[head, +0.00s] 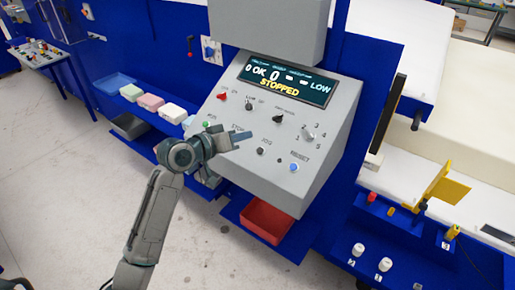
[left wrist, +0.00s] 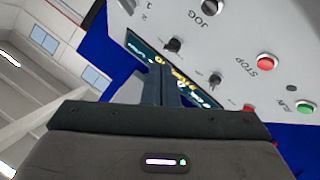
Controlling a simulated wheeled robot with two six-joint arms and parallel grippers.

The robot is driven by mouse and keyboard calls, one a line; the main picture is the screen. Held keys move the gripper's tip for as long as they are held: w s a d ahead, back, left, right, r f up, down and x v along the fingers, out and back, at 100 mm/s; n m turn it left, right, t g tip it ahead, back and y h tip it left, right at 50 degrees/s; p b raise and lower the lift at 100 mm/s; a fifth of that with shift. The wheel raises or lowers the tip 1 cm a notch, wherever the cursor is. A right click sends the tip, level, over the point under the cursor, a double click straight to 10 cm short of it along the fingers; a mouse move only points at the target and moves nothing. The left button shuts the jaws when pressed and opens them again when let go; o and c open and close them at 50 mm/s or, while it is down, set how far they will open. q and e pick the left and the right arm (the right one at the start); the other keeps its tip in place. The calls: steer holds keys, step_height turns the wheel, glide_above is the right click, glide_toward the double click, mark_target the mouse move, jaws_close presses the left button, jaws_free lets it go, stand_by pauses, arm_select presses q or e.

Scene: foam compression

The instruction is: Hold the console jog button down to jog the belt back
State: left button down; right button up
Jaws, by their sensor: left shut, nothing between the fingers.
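The grey sloped console (head: 277,128) stands in front of me. Its black jog button (head: 260,151) sits below the JOG label, and it also shows at the top edge of the left wrist view (left wrist: 212,6). My left gripper (head: 247,134) is shut and empty, in front of the console's button panel. In the head view its fingertips appear up and left of the jog button, apart from it. The gripper hides the stop button in the head view; its red cap shows in the left wrist view (left wrist: 267,62). The display (head: 287,80) reads STOPPED. My right gripper is not in view.
A blue reset button (head: 294,167) is right of the jog button, and a green run button (head: 205,124) is at the panel's left. Knobs and a red switch (head: 222,97) lie above. A red bin (head: 266,219) sits below; foam blocks (head: 151,102) lie on a blue shelf.

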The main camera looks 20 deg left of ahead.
mark_target(260, 151)
arm_select(q)
steer(key=shift+d, duration=0.1)
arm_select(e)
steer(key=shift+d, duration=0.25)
